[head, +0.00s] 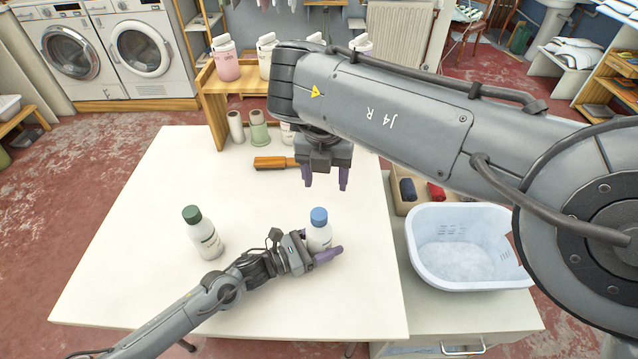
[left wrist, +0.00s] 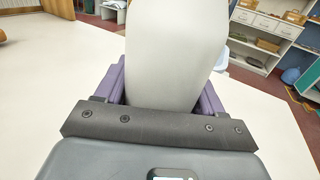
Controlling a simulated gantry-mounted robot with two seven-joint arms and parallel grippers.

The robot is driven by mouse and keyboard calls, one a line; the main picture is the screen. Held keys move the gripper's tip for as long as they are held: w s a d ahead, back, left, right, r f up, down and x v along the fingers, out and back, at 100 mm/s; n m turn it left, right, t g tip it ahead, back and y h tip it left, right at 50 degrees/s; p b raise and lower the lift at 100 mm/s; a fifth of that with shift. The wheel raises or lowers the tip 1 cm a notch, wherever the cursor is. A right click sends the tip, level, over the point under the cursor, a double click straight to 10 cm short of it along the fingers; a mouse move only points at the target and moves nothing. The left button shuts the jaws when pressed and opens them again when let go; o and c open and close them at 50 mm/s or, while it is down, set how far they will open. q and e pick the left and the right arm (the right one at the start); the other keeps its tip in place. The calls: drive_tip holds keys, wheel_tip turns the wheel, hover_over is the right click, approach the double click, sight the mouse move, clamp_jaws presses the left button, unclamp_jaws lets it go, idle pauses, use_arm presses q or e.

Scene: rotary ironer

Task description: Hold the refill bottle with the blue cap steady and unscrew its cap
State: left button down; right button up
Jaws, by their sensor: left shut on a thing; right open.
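The refill bottle with the blue cap (head: 319,236) stands upright on the white table, its blue cap (head: 319,216) in place on top. My left gripper (head: 322,258) is shut around the bottle's body, low down. In the left wrist view the white bottle body (left wrist: 175,50) fills the space between the purple fingers of the left gripper (left wrist: 165,88). My right gripper (head: 325,180) is open and empty, pointing down, above and behind the blue cap, apart from it. A second white bottle with a dark green cap (head: 203,234) stands to the left, untouched.
A wooden-handled brush (head: 275,163) and several thread spools (head: 258,128) are at the table's back. A wooden shelf (head: 213,100) with dispensers stands behind them. A pale blue basket (head: 465,245) sits at the right. The table's left part (head: 130,250) is clear.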

sight(319, 213)
drive_tip(key=m, duration=1.6)
drive_tip(key=s+a+f+m, duration=0.1)
drive_tip(key=m, duration=0.8)
drive_tip(key=shift+a+g, duration=0.1)
drive_tip(key=shift+g, duration=0.2)
drive_tip(key=shift+f, duration=4.2)
